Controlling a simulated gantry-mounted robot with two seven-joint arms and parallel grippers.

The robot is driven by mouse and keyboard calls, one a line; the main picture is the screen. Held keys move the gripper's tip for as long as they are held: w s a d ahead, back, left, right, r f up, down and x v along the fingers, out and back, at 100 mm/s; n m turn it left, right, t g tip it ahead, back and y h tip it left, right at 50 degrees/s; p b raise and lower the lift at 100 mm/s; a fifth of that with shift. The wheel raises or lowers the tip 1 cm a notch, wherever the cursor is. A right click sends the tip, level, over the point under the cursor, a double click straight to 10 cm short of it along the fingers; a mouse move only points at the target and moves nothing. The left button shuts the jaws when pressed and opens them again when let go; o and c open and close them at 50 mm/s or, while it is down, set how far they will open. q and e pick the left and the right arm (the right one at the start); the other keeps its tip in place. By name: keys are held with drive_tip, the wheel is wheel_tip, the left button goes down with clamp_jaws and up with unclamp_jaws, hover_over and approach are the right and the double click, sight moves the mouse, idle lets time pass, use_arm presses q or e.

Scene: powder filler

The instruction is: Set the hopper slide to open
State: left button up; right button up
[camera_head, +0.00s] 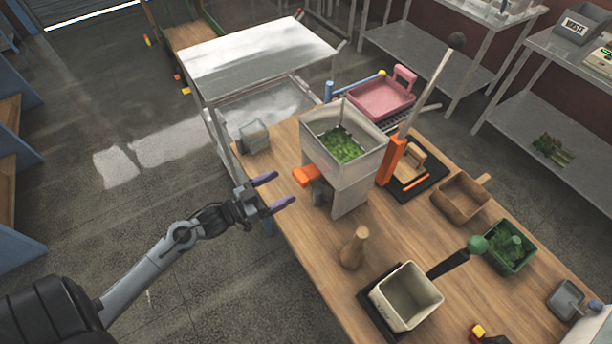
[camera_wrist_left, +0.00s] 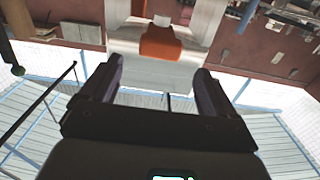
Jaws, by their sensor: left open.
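The hopper (camera_head: 349,150) is a pale box filled with green bits, standing on a pale support at the table's left side. An orange slide handle (camera_head: 306,176) sticks out from under its left side. My left gripper (camera_head: 279,190) is open and empty, a short way left of the handle, with purple fingers pointing at it. In the left wrist view the orange handle (camera_wrist_left: 160,42) sits ahead, centred between the two fingers (camera_wrist_left: 157,85) and beyond their tips. The inner part of the slide is hidden under the hopper. My right gripper is not in view.
A wooden pestle-shaped object (camera_head: 354,248) and a cream bin (camera_head: 406,297) stand on the table (camera_head: 310,262) nearer the front. A small grey-green block (camera_head: 254,136) sits at the table's back left corner. An orange post (camera_head: 391,161) rises right of the hopper.

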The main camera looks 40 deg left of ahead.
sight(305, 174)
use_arm(q)
drive_tip(key=x, duration=0.7)
drive_tip(key=shift+w+d+r+p, duration=0.15)
drive_tip(key=shift+w+p, duration=0.2)
drive_tip(key=shift+w, duration=0.05)
drive_tip(key=shift+x, duration=0.95)
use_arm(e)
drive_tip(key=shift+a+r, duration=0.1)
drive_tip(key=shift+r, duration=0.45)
